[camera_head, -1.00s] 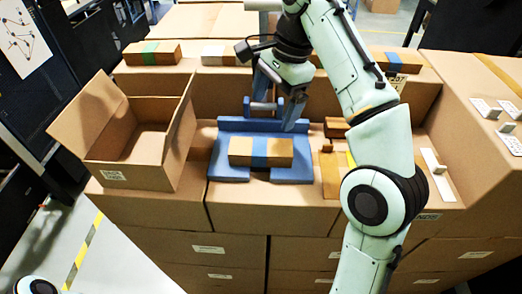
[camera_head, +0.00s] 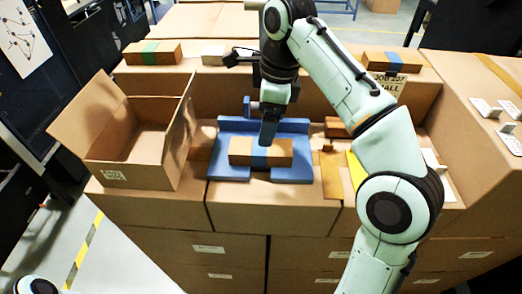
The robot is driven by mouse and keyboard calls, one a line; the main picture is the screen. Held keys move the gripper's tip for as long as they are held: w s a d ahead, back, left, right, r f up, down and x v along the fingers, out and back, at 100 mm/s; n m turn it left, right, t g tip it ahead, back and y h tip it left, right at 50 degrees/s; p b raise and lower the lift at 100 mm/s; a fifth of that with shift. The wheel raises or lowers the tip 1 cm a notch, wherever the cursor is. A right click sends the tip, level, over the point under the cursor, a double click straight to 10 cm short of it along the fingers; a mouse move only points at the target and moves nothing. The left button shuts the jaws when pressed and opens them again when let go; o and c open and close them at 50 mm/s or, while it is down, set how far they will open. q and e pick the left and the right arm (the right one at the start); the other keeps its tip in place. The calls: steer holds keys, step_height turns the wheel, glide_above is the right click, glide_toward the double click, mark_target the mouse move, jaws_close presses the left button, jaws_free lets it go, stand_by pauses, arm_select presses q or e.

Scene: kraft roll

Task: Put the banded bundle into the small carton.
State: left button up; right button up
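The banded bundle (camera_head: 240,151) is a flat tan block with a blue band around its middle. It lies in a blue cradle (camera_head: 228,172) at the centre of the box top. The small carton (camera_head: 150,170) stands open and looks empty to the left of the cradle, its flaps spread. My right gripper (camera_head: 268,136) points down at the bundle, its dark finger overlapping the blue band. It is seen edge-on, so its opening and any contact with the bundle cannot be told. My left gripper is out of view.
Other banded blocks lie on the back ledge: green-banded (camera_head: 152,53), white-banded (camera_head: 214,54) and blue-banded (camera_head: 385,62). Brown pieces (camera_head: 336,127) and a yellow piece (camera_head: 356,172) lie right of the cradle. White brackets (camera_head: 487,109) sit on the far right box.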

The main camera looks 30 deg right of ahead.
mark_target(261, 148)
steer(key=f, duration=0.3)
steer(key=shift+w+a+f+b, duration=0.2)
steer(key=shift+f+b, duration=0.15)
steer(key=shift+b, duration=0.05)
steer(key=shift+s+a+f, duration=0.1)
steer(key=shift+s+f, duration=0.15)
steer(key=shift+f, duration=0.2)
steer(key=f, duration=0.1)
steer(key=f+b, duration=0.1)
steer(key=f, duration=0.2)
steer(key=shift+w+a, duration=0.2)
steer(key=shift+w, duration=0.15)
steer(key=shift+s+a+f+b, duration=0.1)
steer(key=shift+f+b, duration=0.15)
steer(key=shift+b, duration=0.1)
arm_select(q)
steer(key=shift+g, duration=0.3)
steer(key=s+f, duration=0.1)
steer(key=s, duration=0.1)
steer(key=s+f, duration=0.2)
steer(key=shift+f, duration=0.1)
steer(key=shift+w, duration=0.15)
arm_select(e)
steer(key=shift+w, duration=0.2)
steer(key=c, duration=0.5)
steer(key=shift+r, duration=0.1)
steer(key=c, duration=0.8)
